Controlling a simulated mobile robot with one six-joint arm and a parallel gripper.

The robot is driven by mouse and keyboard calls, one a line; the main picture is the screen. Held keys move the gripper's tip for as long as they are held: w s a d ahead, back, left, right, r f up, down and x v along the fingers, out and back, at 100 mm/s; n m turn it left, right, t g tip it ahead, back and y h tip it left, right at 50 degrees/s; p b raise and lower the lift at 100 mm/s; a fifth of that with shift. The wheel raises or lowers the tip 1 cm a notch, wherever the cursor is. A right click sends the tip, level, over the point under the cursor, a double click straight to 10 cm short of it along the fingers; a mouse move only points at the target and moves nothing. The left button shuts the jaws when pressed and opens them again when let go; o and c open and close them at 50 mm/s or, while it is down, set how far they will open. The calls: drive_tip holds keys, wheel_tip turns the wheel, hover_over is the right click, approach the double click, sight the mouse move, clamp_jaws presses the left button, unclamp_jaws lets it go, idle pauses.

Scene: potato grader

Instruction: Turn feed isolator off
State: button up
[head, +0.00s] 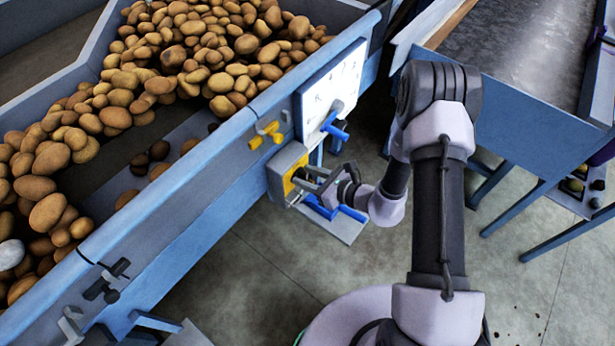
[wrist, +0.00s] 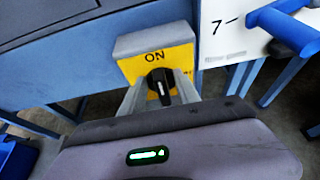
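The feed isolator (head: 283,165) is a grey box with a yellow face on the side of the blue potato bed. In the wrist view the isolator (wrist: 154,45) has "ON" printed above its black rotary knob (wrist: 160,84). The white mark on the knob points nearly straight up, towards "ON". My gripper (head: 304,178) is at the isolator's face. In the wrist view its two grey fingers stand apart, one on each side of the knob. They look open around it; contact is hard to make out.
A white scale panel (head: 330,88) with a blue handle (head: 335,131) is just above and right of the isolator. A yellow handle (head: 266,136) is to its upper left. Potatoes (head: 190,60) fill the bed.

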drive_tip(key=shift+d, duration=0.1)
clamp_jaws()
idle(0.3)
drive_tip(key=shift+w+d+f+m+g+y+b, duration=0.35)
drive_tip(key=shift+m+g+y+b, duration=0.6)
drive_tip(key=shift+m, duration=1.25)
drive_tip(key=shift+w+d+f+m+g+y+b, duration=0.2)
drive_tip(key=shift+w+f+m+g+y+b, duration=0.3)
drive_tip(key=shift+m+y, duration=1.25)
drive_tip(key=shift+w+d+f+m+g+y+b, duration=0.25)
drive_tip(key=shift+f+m+g+y+b, duration=0.5)
drive_tip(key=shift+m, duration=1.9)
drive_tip(key=shift+r+t+b, duration=0.25)
drive_tip(key=shift+t+b, duration=0.05)
